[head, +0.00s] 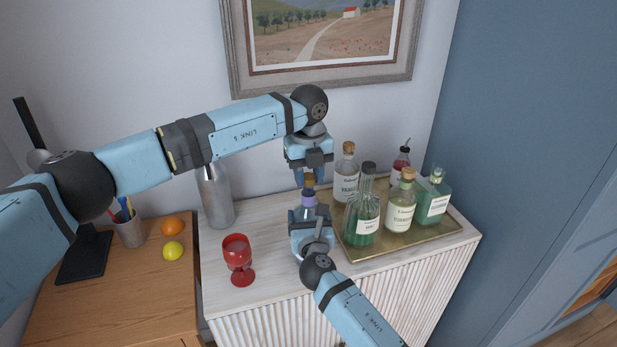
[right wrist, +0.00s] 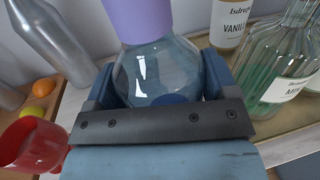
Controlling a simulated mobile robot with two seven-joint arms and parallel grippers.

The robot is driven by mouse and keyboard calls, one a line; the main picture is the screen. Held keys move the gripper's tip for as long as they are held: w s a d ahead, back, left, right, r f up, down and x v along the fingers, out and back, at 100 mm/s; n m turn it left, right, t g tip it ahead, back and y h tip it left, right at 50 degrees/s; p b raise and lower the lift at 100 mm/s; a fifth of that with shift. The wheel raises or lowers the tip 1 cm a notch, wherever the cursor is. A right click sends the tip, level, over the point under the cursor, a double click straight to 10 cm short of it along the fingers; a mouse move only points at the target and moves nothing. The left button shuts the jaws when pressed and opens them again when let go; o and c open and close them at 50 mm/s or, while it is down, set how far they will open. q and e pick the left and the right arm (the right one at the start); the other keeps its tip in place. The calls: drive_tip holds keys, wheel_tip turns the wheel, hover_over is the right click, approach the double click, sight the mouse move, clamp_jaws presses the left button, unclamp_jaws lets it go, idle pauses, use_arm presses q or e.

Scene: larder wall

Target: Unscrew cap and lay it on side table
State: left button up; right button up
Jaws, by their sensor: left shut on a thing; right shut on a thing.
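A clear bluish glass bottle (right wrist: 160,75) with a purple neck (head: 309,197) is upright between the fingers of my right gripper (head: 309,220), shut on its body from the front. The purple neck also shows at the top of the right wrist view. A brown cap (head: 309,181) sits right above the neck. My left gripper (head: 308,177) points down from above, shut on the cap. I cannot tell whether the cap still touches the neck. A lower wooden table (head: 150,285) stands at the left; I cannot tell if it is the side table.
A gold tray (head: 400,245) with several bottles is close on the right. A red goblet (head: 238,255) and a grey metal bottle (head: 216,195) stand to the left on the white cabinet (head: 280,285). The wooden table holds an orange (head: 172,226), a lemon (head: 173,250) and a pen cup (head: 130,232).

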sight(308, 176)
idle(0.3)
use_arm(q)
drive_tip(key=shift+r, duration=2)
use_arm(e)
drive_tip(key=o, duration=1.6)
drive_tip(key=shift+o, duration=0.2)
use_arm(q)
drive_tip(key=shift+f, duration=0.2)
use_arm(e)
drive_tip(key=s+d, duration=0.1)
drive_tip(key=s, duration=1.1)
drive_tip(key=shift+d, duration=0.2)
